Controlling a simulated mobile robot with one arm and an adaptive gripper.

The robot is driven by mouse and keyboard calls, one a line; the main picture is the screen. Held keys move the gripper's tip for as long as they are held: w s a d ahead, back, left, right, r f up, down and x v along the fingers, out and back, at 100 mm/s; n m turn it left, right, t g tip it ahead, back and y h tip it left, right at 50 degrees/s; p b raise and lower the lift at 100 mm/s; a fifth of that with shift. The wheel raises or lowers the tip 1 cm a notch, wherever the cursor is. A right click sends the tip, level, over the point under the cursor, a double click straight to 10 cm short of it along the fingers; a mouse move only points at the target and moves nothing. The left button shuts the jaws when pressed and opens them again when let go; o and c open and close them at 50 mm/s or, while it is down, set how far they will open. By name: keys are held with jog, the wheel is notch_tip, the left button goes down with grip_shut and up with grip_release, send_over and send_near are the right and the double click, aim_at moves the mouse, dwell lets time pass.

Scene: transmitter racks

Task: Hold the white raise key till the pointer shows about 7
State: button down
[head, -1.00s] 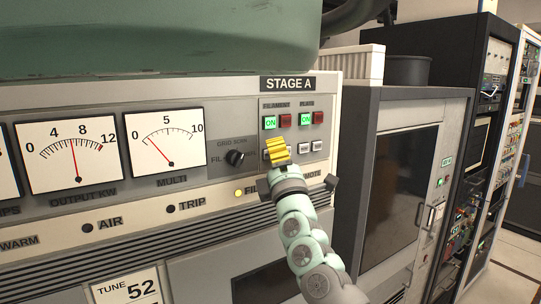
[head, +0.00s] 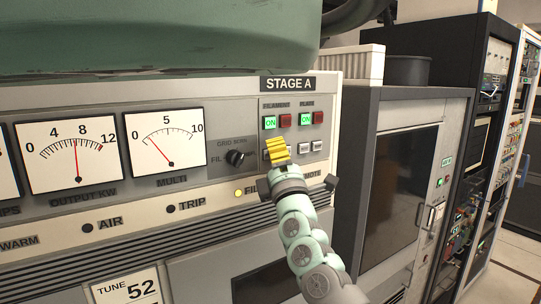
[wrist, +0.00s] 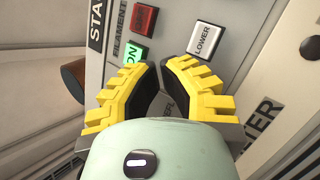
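The OUTPUT KW meter (head: 68,156) has a white face with a 0 to 12 scale. Its red pointer stands between 4 and 8, nearer 8, at roughly 7. My gripper (head: 275,141) has yellow fingers over the left key of the left white pair, below the green FILAMENT ON button (head: 270,122); that key is hidden. In the wrist view my gripper (wrist: 161,62) has its fingertips together or nearly so, with nothing seen held. The white LOWER key (wrist: 204,40) is clear beside the fingertips. Contact with the hidden key cannot be made out.
The MULTI meter (head: 167,141) reads low. A black selector knob (head: 235,157) sticks out left of my gripper. The right pair of white keys (head: 310,146) is uncovered. A grey cabinet (head: 400,190) stands to the right.

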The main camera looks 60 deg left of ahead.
jog(key=shift+d, duration=0.1)
jog(key=shift+d+p, duration=0.45)
jog(key=shift+d, duration=0.25)
jog(key=d+p, duration=0.2)
jog(key=d, duration=0.3)
dwell(0.4)
dwell(0.4)
